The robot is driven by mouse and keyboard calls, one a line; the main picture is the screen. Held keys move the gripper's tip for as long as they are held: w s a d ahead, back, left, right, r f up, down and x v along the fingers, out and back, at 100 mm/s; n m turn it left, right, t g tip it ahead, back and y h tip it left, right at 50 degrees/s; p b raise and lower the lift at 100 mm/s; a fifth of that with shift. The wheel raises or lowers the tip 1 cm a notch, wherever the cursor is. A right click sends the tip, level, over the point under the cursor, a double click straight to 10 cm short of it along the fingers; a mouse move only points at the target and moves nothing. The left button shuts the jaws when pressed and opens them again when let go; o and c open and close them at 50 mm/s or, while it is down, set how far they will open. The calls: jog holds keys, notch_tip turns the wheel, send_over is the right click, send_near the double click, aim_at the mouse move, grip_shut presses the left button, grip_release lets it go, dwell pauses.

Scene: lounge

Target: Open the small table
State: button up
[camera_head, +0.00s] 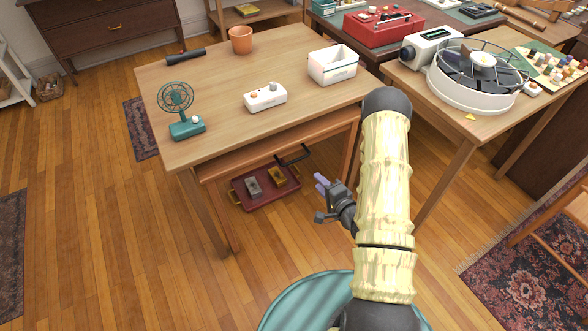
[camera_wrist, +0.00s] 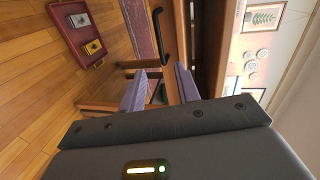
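The small table (camera_head: 215,85) is a light wooden table with a front panel (camera_head: 235,163) under its top that looks like a drawer front. It appears shut, but my view is steep. A black bar handle (camera_head: 293,156) sticks out from the front; it also shows in the wrist view (camera_wrist: 157,35). My gripper (camera_head: 322,184) is in front of the table, below and to the right of the handle in the head view. In the wrist view its two purple fingers (camera_wrist: 160,85) are apart with nothing held between them. The handle lies ahead of them, not touched.
A red tray (camera_head: 268,193) with two small blocks lies on the floor beneath the table. On the tabletop are a green fan (camera_head: 180,112), a white box (camera_head: 333,65), a small white device (camera_head: 265,97), a pot (camera_head: 240,40) and a flashlight (camera_head: 186,56).

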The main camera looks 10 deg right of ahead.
jog(key=shift+s+f+m, duration=0.2)
jog(key=shift+f+m, duration=0.1)
jog(key=b+x, duration=0.2)
jog(key=x, duration=1.5)
jog(key=shift+w+r+b, duration=0.25)
jog(key=shift+w+b, duration=0.05)
jog(key=shift+b, duration=0.1)
grip_shut()
